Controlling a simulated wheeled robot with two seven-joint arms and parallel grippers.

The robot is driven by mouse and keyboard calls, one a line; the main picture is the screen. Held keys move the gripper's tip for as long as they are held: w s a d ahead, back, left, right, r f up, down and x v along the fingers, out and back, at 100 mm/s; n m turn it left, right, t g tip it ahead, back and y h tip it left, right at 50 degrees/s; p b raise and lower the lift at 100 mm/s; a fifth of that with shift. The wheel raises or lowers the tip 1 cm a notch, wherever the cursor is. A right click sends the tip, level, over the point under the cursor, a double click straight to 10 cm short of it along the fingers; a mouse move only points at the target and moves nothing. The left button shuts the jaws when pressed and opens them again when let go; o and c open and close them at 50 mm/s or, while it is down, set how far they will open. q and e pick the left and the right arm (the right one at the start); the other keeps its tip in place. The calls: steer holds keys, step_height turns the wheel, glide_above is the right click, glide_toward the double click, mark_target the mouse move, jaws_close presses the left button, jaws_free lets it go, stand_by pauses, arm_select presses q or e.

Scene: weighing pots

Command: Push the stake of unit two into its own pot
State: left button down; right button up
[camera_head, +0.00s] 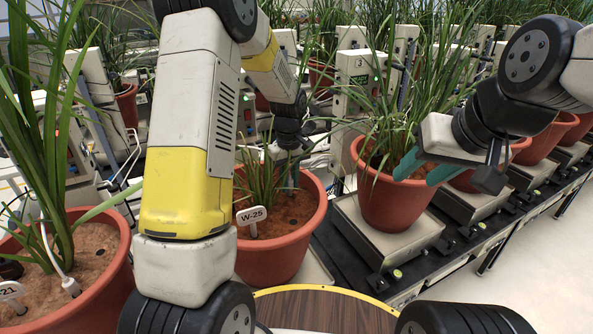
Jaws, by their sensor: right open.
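A white stake marked W-25 (251,216) stands in the brown soil of the middle terracotta pot (275,252), near its front left; its lower end is in the soil. Grass grows behind it. My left gripper (290,168) hangs over the back of this pot, partly hidden by leaves; its fingers are too unclear to judge. My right gripper (424,171) has teal fingers apart, at the right rim of the neighbouring terracotta pot (392,208). I cannot tell whether they touch it. No unit number shows on the middle pot.
A post with a small display that seems to read 3 (359,65) stands behind the right pot, which sits on a scale (372,240). The left pot (103,290) holds another white stake (12,290) and a white probe. A round wooden top (325,312) is in front.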

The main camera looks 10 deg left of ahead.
arm_select(q)
steer(key=shift+f, duration=0.55)
steer(key=c, duration=1.2)
jaws_free()
step_height(320, 180, up, 13)
stand_by(0.5)
steer(key=shift+r, duration=0.15)
